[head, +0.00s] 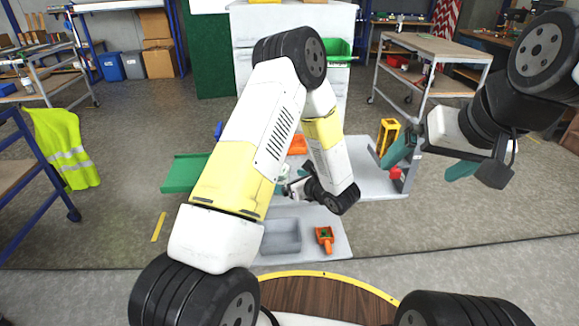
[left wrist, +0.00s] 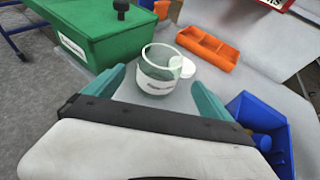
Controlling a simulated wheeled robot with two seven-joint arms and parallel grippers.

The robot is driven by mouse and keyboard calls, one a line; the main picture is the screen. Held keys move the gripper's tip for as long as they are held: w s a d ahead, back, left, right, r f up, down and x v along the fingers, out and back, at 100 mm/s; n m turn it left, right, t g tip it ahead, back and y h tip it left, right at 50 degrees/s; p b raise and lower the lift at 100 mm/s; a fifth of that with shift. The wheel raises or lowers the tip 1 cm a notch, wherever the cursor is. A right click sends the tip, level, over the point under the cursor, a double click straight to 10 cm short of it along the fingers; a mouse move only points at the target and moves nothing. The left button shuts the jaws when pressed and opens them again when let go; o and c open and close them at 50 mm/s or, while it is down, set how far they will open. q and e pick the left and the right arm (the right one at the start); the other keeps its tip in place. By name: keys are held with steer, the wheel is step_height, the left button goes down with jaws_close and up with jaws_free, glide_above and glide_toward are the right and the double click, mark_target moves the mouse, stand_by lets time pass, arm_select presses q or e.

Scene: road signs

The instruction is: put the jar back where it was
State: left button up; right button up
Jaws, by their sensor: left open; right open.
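The jar (left wrist: 157,87) is clear round glass with a white label. In the left wrist view it stands upright on a light grey surface, just ahead of and between the fingertips. My left gripper (left wrist: 161,88) is open around or just short of it; I cannot tell whether a finger touches it. A round white disc (left wrist: 183,67) shows at the jar's right side. In the head view my left gripper (head: 284,188) is low over the grey table, and my arm hides most of the jar. My right gripper (head: 431,161) is open and empty at the right.
A green box (left wrist: 112,38) stands left of the jar, an orange divided tray (left wrist: 208,46) behind it, and a blue bin (left wrist: 279,143) to the right. In the head view a grey tray (head: 282,236) and an orange item (head: 325,238) are nearer. A yellow lantern-like object (head: 388,133) stands right.

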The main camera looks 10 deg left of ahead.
arm_select(q)
steer(key=s+a+r+n+g, duration=0.4)
steer(key=s+r+n, duration=0.2)
steer(key=s+r, duration=0.2)
steer(key=s+a+r+n+g, duration=0.3)
steer(key=s+a+r+n, duration=0.2)
steer(key=s+r+n, duration=0.25)
steer(key=s+d+r+n+t+h, duration=0.3)
steer(key=s+d+r+n+h, duration=0.5)
steer(key=s+r+n+h, duration=0.3)
step_height(320, 180, up, 2)
steer(key=shift+s+d+r+n+t+h, duration=0.25)
steer(key=shift+s+n+t+h, duration=0.15)
steer(key=shift+s+n, duration=0.45)
